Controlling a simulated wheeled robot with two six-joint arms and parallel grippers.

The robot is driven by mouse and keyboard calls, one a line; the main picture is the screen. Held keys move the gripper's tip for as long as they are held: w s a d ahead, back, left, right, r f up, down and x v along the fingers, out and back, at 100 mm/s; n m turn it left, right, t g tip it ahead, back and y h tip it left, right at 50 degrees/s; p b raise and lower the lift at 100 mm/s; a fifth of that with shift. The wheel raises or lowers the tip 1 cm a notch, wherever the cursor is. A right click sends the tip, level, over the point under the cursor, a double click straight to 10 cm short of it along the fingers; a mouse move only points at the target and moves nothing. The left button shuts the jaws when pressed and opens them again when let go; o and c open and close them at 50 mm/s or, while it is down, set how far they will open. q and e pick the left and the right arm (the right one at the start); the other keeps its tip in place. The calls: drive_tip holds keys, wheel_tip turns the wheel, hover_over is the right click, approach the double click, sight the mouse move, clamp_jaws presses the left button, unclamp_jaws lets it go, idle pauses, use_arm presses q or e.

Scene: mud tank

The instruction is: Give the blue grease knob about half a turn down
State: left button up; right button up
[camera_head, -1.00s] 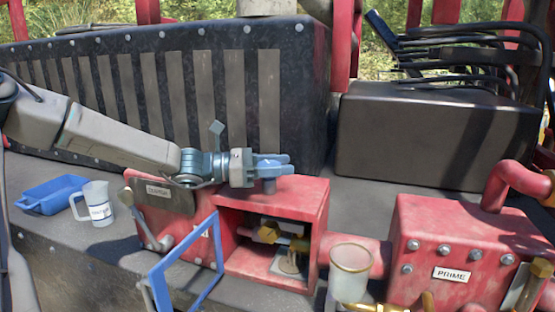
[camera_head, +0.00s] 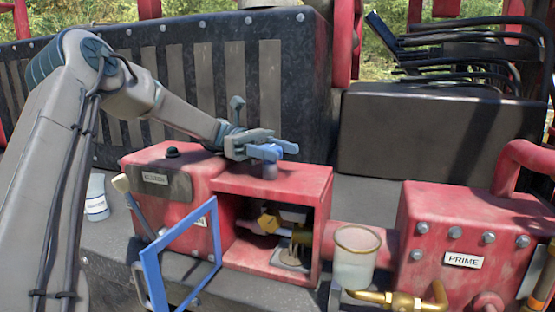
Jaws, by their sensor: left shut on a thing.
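The blue grease knob (camera_head: 266,153) sits on a short stem on top of the red box (camera_head: 310,182), above its open compartment. My left gripper (camera_head: 268,147) reaches in from the left, just above the box top. It is shut on the knob, and its fingers hide part of it. A blue end of the knob shows to the right of the fingers. My right gripper is not in view.
A blue-framed door (camera_head: 152,275) stands open in front of the box. A clear cup (camera_head: 354,258) and the red PRIME pump (camera_head: 425,228) stand to the right. A white mug (camera_head: 96,198) is partly hidden behind my arm.

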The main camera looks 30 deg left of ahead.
use_arm(q)
drive_tip(key=shift+s+m+g+b, duration=0.1)
drive_tip(key=shift+m+g+b, duration=0.2)
drive_tip(key=shift+m+g, duration=0.35)
drive_tip(key=o, duration=1)
